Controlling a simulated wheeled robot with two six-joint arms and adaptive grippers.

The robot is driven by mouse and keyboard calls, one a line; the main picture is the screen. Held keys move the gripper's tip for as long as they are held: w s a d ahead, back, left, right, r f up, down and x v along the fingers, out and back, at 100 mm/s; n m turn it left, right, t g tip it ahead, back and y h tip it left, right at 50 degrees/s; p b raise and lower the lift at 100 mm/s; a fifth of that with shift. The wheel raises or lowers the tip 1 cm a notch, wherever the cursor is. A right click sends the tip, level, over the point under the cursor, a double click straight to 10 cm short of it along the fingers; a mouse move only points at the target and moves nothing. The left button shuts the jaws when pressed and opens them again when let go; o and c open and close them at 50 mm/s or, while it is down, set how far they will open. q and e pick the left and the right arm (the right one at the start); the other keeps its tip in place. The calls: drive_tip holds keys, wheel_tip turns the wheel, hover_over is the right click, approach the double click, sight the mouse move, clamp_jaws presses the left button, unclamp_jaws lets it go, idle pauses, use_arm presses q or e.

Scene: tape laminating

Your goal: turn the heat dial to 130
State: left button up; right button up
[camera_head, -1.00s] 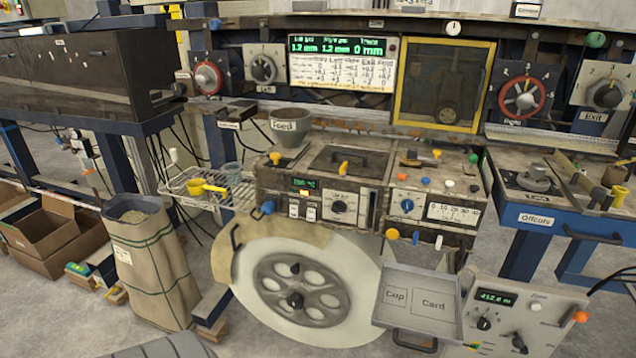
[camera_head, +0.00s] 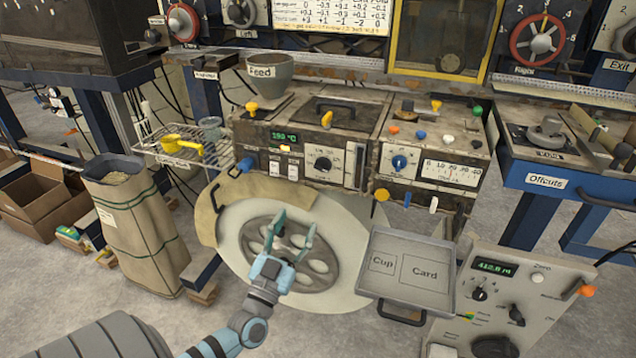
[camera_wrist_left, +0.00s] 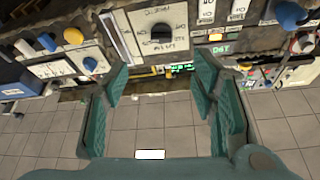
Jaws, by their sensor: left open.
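The heat dial (camera_head: 324,165) appears to be the small black knob on the worn metal front panel, below and right of a green-lit display (camera_head: 283,137). The display seems to read about 195 °C, though the digits are small. My left gripper (camera_head: 293,232) is open and empty, in front of the big pale wheel and below the panel. It is apart from the dial. In the left wrist view the panel looks upside down, with the black knob (camera_wrist_left: 162,33) beyond and between the open fingers (camera_wrist_left: 160,85). My right gripper is out of view.
A labelled Cup and Card tray (camera_head: 412,270) juts out right of the wheel (camera_head: 335,285). A second dial (camera_head: 399,162), a vertical slider (camera_head: 355,165) and several coloured knobs sit near the heat dial. A wire rack (camera_head: 185,150) with a yellow scoop stands left.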

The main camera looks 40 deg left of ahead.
sight(321, 169)
use_arm(q)
drive_tip(key=x, duration=0.4)
drive_tip(key=b+x, duration=0.1)
drive_tip(key=x, duration=0.9)
drive_tip(key=shift+a+r+b, duration=0.1)
drive_tip(key=shift+r+b, duration=0.25)
drive_tip(key=shift+b, duration=0.05)
drive_tip(key=c, duration=1.1)
